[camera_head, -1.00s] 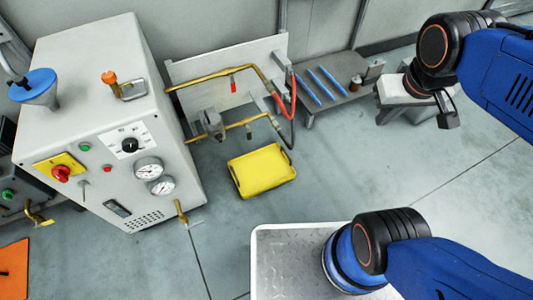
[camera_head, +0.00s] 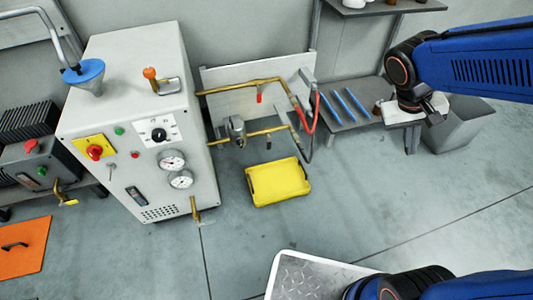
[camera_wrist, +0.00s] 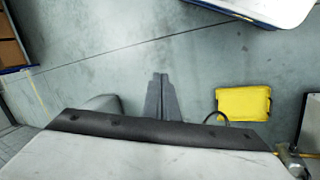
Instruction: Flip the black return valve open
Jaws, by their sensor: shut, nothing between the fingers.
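Two brass pipes run from the grey cabinet (camera_head: 140,125) along a pale board in the head view. The lower pipe (camera_head: 257,133) carries a small black handle (camera_head: 268,143), which looks like the return valve and hangs downward. The upper pipe carries a red handle (camera_head: 259,97). My gripper (camera_head: 436,118) is well to the right of both handles, in front of the low bench. In the wrist view my gripper (camera_wrist: 160,76) is shut and empty, above bare floor. I cannot make out the black handle there.
A yellow tray (camera_head: 277,182) lies on the floor below the pipes and shows in the wrist view (camera_wrist: 243,103). Red and black hoses (camera_head: 309,120) hang at the pipes' right end. A bench (camera_head: 350,106) holds several blue rods. Floor right of the tray is clear.

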